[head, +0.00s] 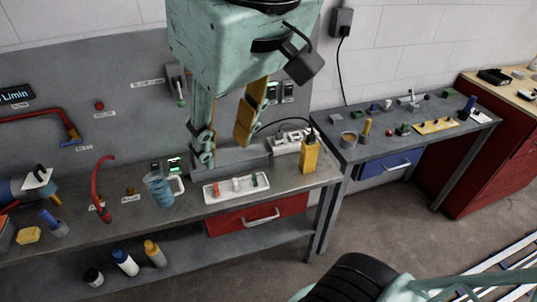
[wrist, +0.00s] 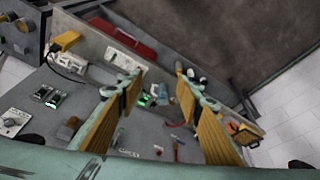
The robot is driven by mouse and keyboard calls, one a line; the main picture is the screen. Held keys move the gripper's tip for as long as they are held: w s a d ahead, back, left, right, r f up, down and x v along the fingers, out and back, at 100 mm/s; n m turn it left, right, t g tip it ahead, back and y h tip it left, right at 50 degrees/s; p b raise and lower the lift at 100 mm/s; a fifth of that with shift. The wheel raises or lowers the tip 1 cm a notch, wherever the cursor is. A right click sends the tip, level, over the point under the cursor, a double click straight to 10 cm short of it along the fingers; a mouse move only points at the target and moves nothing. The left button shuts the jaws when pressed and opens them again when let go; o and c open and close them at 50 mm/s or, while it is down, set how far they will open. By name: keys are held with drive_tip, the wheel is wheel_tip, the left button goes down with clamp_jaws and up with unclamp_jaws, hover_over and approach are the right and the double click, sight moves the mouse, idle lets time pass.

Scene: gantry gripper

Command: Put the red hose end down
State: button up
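A curved red hose (head: 97,187) stands in an arch at the left part of the grey workbench (head: 140,215), its lower end near a small label on the bench top. In the wrist view a small red piece (wrist: 177,150) shows between the fingers; I cannot tell whether it is the hose. My gripper (head: 224,152) hangs above the bench, right of the hose and well apart from it. Its yellow-padded fingers are spread with nothing between them. In the wrist view my gripper (wrist: 158,78) is also open and empty.
A blue cup (head: 158,190), a white tray (head: 236,186) of small parts and a yellow bottle (head: 310,154) stand on the bench. A red pipe (head: 35,115) runs along the back panel. Another grey table (head: 350,148) with parts stands to the right.

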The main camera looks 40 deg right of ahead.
drive_tip(key=s, duration=0.1)
drive_tip(key=s+f, duration=0.1)
drive_tip(key=s, duration=0.1)
drive_tip(key=s+f, duration=0.1)
drive_tip(key=shift+s, duration=0.25)
drive_tip(key=shift+w, duration=0.1)
wheel_tip(320, 180, down, 9)
drive_tip(key=b, duration=0.9)
drive_tip(key=shift+r, duration=0.1)
idle(1.0)
